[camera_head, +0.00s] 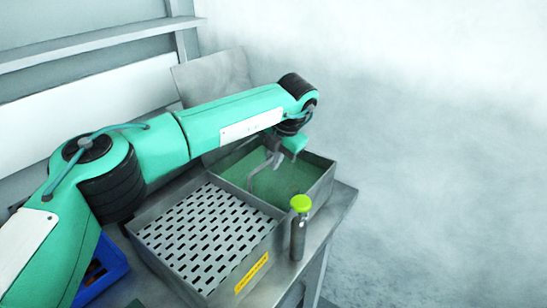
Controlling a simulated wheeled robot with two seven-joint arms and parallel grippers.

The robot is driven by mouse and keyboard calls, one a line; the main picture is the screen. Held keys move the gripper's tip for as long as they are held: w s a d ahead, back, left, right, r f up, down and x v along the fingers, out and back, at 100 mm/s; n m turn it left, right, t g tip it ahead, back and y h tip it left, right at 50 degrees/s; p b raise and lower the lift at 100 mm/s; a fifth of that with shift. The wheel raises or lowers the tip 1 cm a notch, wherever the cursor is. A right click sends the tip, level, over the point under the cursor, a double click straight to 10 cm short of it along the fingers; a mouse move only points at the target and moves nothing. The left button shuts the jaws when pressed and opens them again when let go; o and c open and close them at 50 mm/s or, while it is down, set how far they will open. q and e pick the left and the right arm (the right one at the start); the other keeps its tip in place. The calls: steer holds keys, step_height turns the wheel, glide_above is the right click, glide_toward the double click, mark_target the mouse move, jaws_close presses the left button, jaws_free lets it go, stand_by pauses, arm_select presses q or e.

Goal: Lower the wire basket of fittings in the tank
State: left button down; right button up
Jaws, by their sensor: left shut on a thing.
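The tank (322,185) is an open metal box with green inside, at the right end of the bench. My left arm reaches across from the left, and my left gripper (278,152) is over the tank, pointing down. It is shut on a bent grey handle (254,177), which reaches down into the tank. I take this to be the wire basket's handle. The basket's body and its fittings cannot be made out against the green. My right gripper is not in view.
A slotted metal drain tray (205,235) with a yellow label (252,272) adjoins the tank. A grey post with a green cap (300,204) stands at the tank's front. A blue bin (108,270) is at lower left. A grey panel (215,77) stands behind.

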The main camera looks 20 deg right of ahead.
arm_select(q)
steer(key=shift+s+f, duration=0.15)
steer(key=shift+f, duration=0.4)
steer(key=c, duration=1.5)
jaws_free()
steer(key=shift+o, duration=0.2)
